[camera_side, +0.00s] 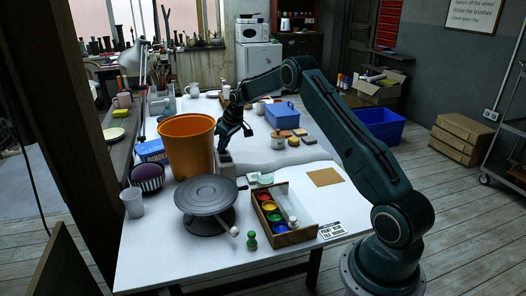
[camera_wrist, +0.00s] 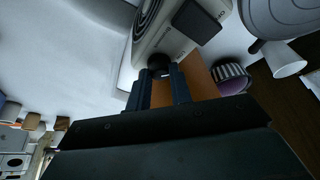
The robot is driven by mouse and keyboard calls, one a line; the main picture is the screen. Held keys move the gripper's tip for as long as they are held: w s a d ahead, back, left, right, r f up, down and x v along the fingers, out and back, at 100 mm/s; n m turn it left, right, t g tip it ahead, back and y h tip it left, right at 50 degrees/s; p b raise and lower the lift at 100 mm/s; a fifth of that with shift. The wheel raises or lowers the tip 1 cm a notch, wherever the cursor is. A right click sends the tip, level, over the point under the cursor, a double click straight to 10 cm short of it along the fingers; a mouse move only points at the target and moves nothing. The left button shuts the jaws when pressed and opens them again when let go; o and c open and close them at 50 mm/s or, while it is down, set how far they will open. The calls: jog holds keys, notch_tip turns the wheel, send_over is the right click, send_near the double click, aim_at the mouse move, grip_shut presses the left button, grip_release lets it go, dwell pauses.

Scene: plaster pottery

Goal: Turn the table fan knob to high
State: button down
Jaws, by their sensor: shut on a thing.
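The table fan (camera_wrist: 176,38) is a cream-white body with a round grille at the top of the wrist view. Its dark round knob (camera_wrist: 158,61) sits on the body's edge facing me. My gripper (camera_wrist: 161,74) is shut on the knob, with one finger on each side of it. A small pale mark shows at the knob's lower edge; which setting it points to cannot be read. The knob is hidden there.
The orange bucket (camera_side: 187,147) stands close left of the fan. A grey turntable (camera_side: 206,193) and a wooden box of paints (camera_side: 282,212) are in front. A blue basket (camera_side: 283,115) and small jars stand behind to the right. The table's right-middle is mostly clear.

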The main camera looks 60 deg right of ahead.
jog(key=shift+a+m, duration=0.1)
jog(key=shift+m, duration=0.3)
jog(key=shift+a+m+h, duration=0.1)
jog(key=shift+m+h, duration=0.5)
jog(key=shift+m, duration=0.6)
jog(key=m, duration=0.1)
jog(key=m+h, duration=0.1)
jog(key=m, duration=0.1)
jog(key=shift+w+a+m+g, duration=0.15)
jog(key=shift+m+g, duration=0.15)
jog(key=m+g+h, duration=0.1)
jog(key=m, duration=0.2)
jog(key=shift+w+a+m, duration=0.1)
jog(key=shift+m, duration=0.2)
jog(key=shift+w+m+g+h, duration=0.1)
jog(key=shift+m+g+h, duration=0.45)
jog(key=shift+m, duration=1.25)
jog(key=c, duration=1.3)
grip_release()
jog(key=shift+o, duration=0.2)
jog(key=shift+r, duration=0.1)
